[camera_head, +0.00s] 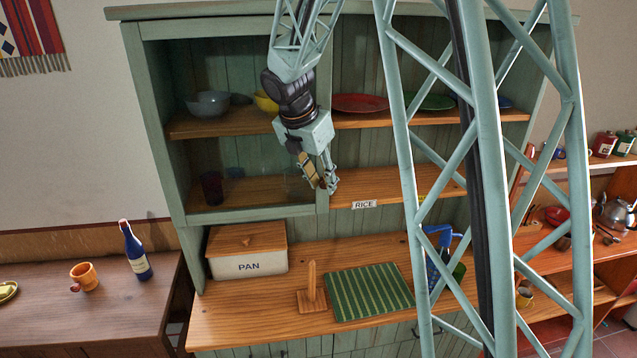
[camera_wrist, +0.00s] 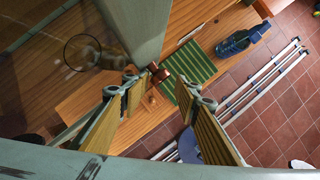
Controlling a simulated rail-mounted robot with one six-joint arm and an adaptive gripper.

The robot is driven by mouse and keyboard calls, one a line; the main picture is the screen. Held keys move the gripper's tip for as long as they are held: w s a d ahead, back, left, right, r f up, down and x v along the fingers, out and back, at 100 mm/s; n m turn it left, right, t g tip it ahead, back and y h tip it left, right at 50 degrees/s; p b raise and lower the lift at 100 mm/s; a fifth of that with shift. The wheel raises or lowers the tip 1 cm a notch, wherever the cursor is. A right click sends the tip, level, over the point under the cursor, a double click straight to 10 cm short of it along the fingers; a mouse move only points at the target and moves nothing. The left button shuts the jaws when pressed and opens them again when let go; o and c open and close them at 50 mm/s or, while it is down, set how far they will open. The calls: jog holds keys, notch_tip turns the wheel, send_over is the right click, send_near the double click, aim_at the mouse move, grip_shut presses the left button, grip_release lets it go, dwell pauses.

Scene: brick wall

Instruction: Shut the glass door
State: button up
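The glass door (camera_head: 325,130) has a green frame and covers the left upper bay of the green cabinet. I cannot tell if it stands slightly ajar. In the wrist view its frame post (camera_wrist: 138,25) and dark pane (camera_wrist: 50,35) show at upper left. A small copper-coloured knob (camera_wrist: 160,74) sits at the post, between and just beyond my fingertips. My gripper (camera_head: 321,183) is in front of the door's right edge. In the wrist view my gripper (camera_wrist: 157,88) has its yellow-padded fingers spread apart with nothing between the pads; contact with the knob cannot be told.
Dishes (camera_head: 208,103) and glasses stand behind the pane. The right bay holds plates (camera_head: 360,103) and a RICE label (camera_head: 364,204). On the counter below are a PAN box (camera_head: 249,266), a wooden stand (camera_head: 312,290), a striped green cloth (camera_head: 370,292) and a blue object (camera_head: 437,262).

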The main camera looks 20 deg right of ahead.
jog(key=shift+w+d+r, duration=0.4)
jog(key=shift+w+r, duration=0.15)
jog(key=shift+r, duration=0.05)
jog(key=shift+a+r, duration=0.1)
jog(key=shift+r, duration=0.55)
jog(key=s+a+v, duration=0.1)
jog(key=v, duration=0.9)
jog(key=shift+s+a+f, duration=0.15)
jog(key=shift+a+f, duration=0.05)
jog(key=shift+f, duration=0.15)
jog(key=s+a+f+m+y+b, duration=0.1)
jog(key=s+a+f+m+b, duration=0.2)
jog(key=s, duration=1.1)
jog(key=s+a+f+m+t+y+b, duration=0.1)
jog(key=s+a+f+m+b, duration=0.2)
jog(key=s+f+m+b, duration=0.6)
jog(key=s+a+f+m+y+b, duration=0.1)
jog(key=s+a+f+m+b, duration=0.3)
jog(key=s+m+b, duration=0.6)
jog(key=s+f+m, duration=0.2)
jog(key=s, duration=0.8)
jog(key=shift+s+t+y, duration=0.2)
jog(key=shift+t+y, duration=0.2)
